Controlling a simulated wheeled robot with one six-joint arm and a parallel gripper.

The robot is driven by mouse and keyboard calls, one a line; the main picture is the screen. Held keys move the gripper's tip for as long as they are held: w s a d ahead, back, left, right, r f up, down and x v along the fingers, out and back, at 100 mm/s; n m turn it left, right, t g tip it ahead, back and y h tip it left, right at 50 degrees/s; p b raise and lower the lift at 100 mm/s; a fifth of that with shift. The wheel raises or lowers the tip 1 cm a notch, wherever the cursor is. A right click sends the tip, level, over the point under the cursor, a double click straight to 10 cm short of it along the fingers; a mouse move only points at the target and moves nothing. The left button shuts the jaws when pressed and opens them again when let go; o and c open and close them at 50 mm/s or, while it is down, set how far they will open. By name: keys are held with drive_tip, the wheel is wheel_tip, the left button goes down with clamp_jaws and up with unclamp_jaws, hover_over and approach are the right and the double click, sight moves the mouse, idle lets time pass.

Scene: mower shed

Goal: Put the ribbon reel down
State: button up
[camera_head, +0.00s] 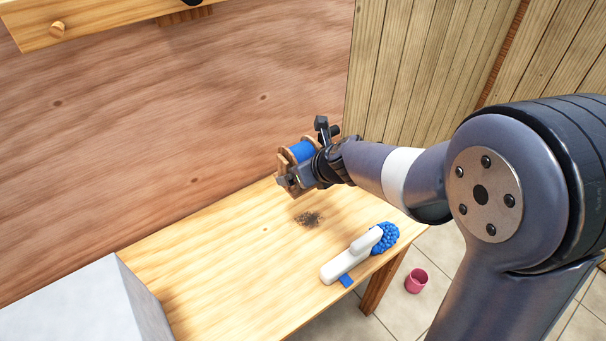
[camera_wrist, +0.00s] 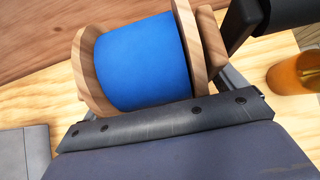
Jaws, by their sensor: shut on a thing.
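The ribbon reel (camera_head: 302,151) is a blue-wound spool with wooden end discs. My gripper (camera_head: 304,158) is shut on it, over the back of the wooden bench (camera_head: 240,262) by the far corner. The reel appears to be held above the bench top, but the gap is hard to judge. In the wrist view the reel (camera_wrist: 145,62) fills the upper middle, lying tilted on its side, with the blue ribbon between the two discs. One dark finger (camera_wrist: 243,22) shows at its right; the other finger is hidden there.
A white brush with blue bristles (camera_head: 349,258) lies near the bench's right edge. A dark speckled patch (camera_head: 309,219) marks the bench top. A pale box (camera_head: 72,300) stands at left. A pink cup (camera_head: 416,281) is on the floor. An orange round container (camera_wrist: 294,75) shows in the wrist view.

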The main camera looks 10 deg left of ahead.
sight(308, 157)
drive_tip(key=shift+r+p, duration=0.7)
drive_tip(key=shift+r, duration=1.1)
